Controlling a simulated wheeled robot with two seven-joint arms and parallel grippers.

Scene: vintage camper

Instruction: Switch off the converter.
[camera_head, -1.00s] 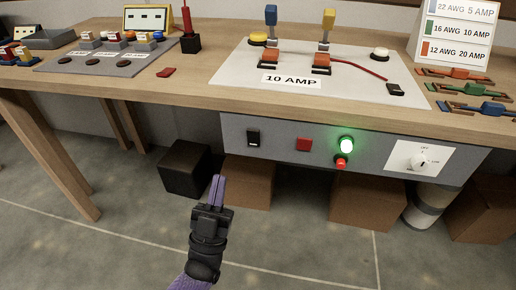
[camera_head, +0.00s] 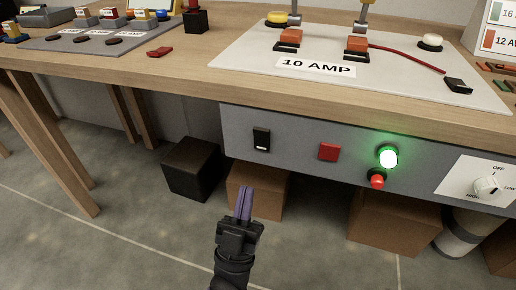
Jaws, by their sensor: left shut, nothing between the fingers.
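A grey converter panel (camera_head: 290,140) hangs under the front edge of the workbench. It carries a black rocker switch (camera_head: 261,140), a red square button (camera_head: 328,152), a lit green lamp (camera_head: 388,157) and a small red button or light (camera_head: 377,179) below the lamp. A white plate with a rotary knob (camera_head: 487,187) marked OFF, LOW and HIGH sits at its right end. The knob's exact setting is hard to read. My left gripper (camera_head: 244,204) is shut and empty, below and in front of the panel, apart from it. My right gripper is out of view.
The bench top (camera_head: 180,70) holds a white board labelled 10 AMP (camera_head: 315,68) with terminals and a red wire. A black box (camera_head: 191,167) and brown boxes (camera_head: 395,223) stand on the floor under the bench. The floor in front is free.

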